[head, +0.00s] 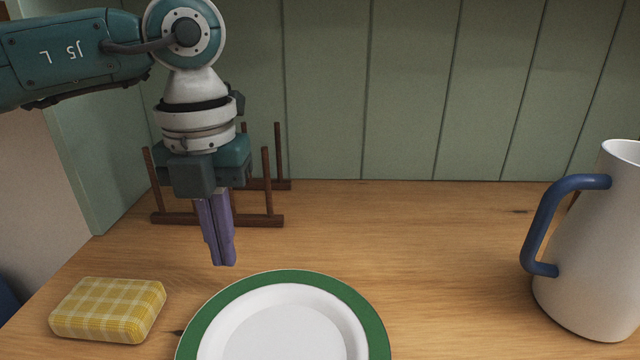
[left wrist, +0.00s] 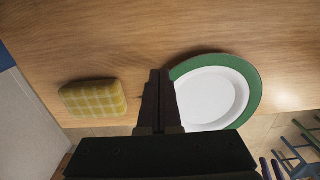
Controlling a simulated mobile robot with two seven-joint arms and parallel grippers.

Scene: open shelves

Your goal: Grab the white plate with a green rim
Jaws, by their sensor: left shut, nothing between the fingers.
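The white plate with a green rim (head: 285,325) lies flat on the wooden shelf at the bottom centre of the head view, its near part cut off by the frame. It also shows in the left wrist view (left wrist: 215,95), to the right of the fingers. My left gripper (head: 223,262) points down, above the shelf and near the plate's far left rim. Its purple fingers are shut with nothing between them. In the left wrist view its fingertips (left wrist: 160,74) appear beside the green rim; I cannot tell their exact height. My right gripper is not in view.
A yellow checked sponge (head: 108,310) lies left of the plate. A dark wooden rack (head: 265,220) stands behind my left gripper. A white pitcher with a blue handle (head: 597,245) stands at the right. The shelf between plate and pitcher is clear.

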